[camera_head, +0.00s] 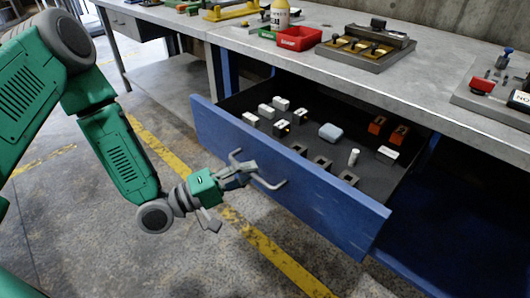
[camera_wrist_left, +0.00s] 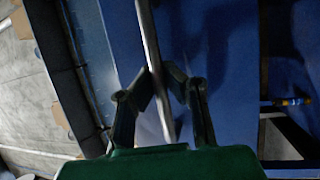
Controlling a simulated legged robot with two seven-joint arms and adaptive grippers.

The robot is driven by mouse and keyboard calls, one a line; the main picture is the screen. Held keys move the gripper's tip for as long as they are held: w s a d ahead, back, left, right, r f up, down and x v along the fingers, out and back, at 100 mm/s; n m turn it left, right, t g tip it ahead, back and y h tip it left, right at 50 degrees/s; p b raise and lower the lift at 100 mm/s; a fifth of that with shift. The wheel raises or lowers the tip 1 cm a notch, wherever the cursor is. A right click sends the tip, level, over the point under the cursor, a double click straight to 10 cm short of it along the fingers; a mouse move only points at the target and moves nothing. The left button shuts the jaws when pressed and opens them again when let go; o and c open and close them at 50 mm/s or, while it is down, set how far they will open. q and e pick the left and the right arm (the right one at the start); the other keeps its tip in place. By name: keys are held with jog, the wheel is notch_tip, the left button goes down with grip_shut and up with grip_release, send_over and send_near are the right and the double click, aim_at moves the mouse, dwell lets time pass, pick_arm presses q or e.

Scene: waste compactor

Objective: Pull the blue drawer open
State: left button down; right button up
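The blue drawer (camera_head: 285,170) under the workbench stands well open, with its contents showing. Its metal bar handle (camera_head: 268,184) is on the front panel, and the bar also shows in the left wrist view (camera_wrist_left: 149,35). My left gripper (camera_head: 240,168) is at the left part of the handle, in front of the panel. In the left wrist view the two fingers (camera_wrist_left: 160,75) angle inward on either side of the bar and appear shut on it. My right gripper is in neither view.
The drawer holds small white blocks (camera_head: 265,110), a light blue box (camera_head: 330,132) and orange pieces (camera_head: 398,135). The grey workbench top (camera_head: 440,90) overhangs it, carrying a red bin (camera_head: 299,38) and fixtures (camera_head: 365,48). Open floor with a yellow line (camera_head: 165,150) lies in front.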

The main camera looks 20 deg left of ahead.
pick_arm(q)
jog(key=shift+s+a+f+p, duration=0.15)
jog(key=shift+s+a, duration=0.15)
jog(key=shift+s, duration=0.55)
jog(key=shift+s+a+f+p, duration=0.1)
jog(key=shift+s+a+p, duration=0.2)
jog(key=shift+s, duration=0.6)
jog(key=shift+s+a+f+p, duration=0.1)
jog(key=shift+s+a, duration=0.25)
jog(key=shift+s, duration=0.5)
jog(key=c, duration=1.6)
grip_release()
jog(key=shift+w, duration=0.1)
jog(key=shift+r, duration=0.15)
jog(key=v, duration=1.2)
